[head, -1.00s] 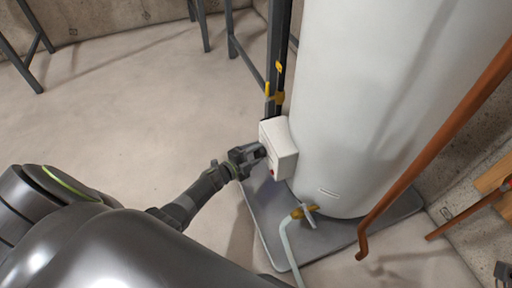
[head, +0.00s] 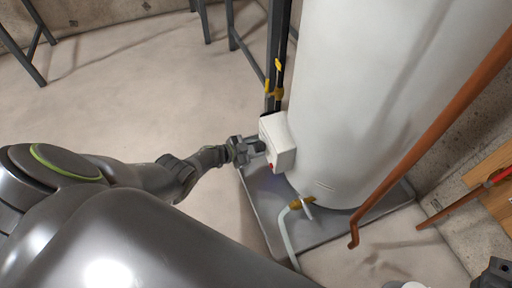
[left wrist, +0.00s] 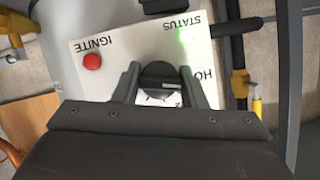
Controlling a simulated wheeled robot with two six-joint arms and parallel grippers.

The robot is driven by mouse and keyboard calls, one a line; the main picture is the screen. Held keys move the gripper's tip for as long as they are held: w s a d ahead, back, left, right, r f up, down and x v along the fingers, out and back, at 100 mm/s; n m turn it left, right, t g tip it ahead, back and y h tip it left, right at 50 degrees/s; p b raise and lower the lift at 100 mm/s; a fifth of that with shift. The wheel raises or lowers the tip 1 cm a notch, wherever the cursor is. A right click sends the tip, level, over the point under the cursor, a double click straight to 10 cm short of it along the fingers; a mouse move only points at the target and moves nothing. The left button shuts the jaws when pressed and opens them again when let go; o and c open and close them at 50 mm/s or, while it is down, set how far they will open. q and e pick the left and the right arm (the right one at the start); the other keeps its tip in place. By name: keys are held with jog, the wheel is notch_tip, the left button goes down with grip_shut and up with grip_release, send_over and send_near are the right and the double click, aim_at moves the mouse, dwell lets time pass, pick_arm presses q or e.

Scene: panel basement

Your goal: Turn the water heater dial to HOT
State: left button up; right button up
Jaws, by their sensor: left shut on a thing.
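The water heater's white control box (head: 280,141) is on the lower side of the tank (head: 355,110). In the left wrist view its panel (left wrist: 110,52) appears upside down, with a black dial (left wrist: 160,76), a red IGNITE button (left wrist: 91,62) and a lit green STATUS light (left wrist: 186,37). My left gripper (head: 260,148) is at the box face. In the wrist view its fingers (left wrist: 160,88) are shut on the dial, one on each side. A partly hidden "HO" label shows right of the fingers; the dial's pointer is unclear. A dark part at the lower right seems to be my right gripper (head: 494,273).
A copper pipe (head: 425,130) slants in front of the tank. The tank stands on a grey tray (head: 263,217). Dark metal posts (head: 278,50) rise behind the box.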

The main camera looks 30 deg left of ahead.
pick_arm(q)
jog(key=shift+n, duration=0.4)
jog(key=shift+h, duration=0.3)
jog(key=o, duration=1)
jog(key=shift+c, duration=0.2)
